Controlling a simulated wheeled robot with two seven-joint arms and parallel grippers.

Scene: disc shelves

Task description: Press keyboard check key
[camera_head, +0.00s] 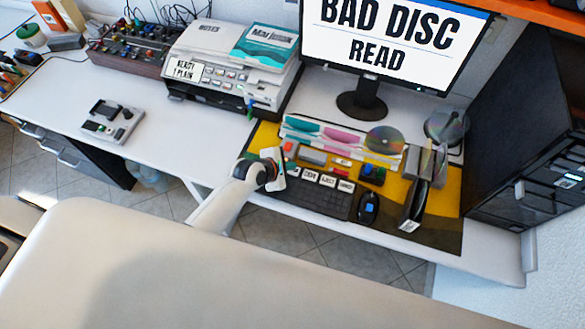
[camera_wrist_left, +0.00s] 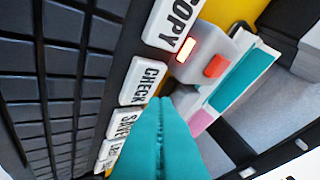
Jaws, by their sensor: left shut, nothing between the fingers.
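A black keyboard (camera_head: 325,200) lies on the yellow and black desk mat, with a row of white labelled keys along its far edge. In the left wrist view, the white CHECK key (camera_wrist_left: 143,80) lies between the COPY key (camera_wrist_left: 172,24) and the SAVE key (camera_wrist_left: 119,122). My left gripper (camera_head: 277,170) is over the left end of the keyboard in the head view. Its teal fingers (camera_wrist_left: 158,105) are shut and empty, with tips close beside the CHECK key in the picture. I cannot tell whether they touch anything. My right gripper is not in view.
A mouse (camera_head: 367,208) lies right of the keyboard. A monitor (camera_head: 385,40) reads BAD DISC READ. A printer (camera_head: 225,85) stands at left. The desk's left part is mostly clear.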

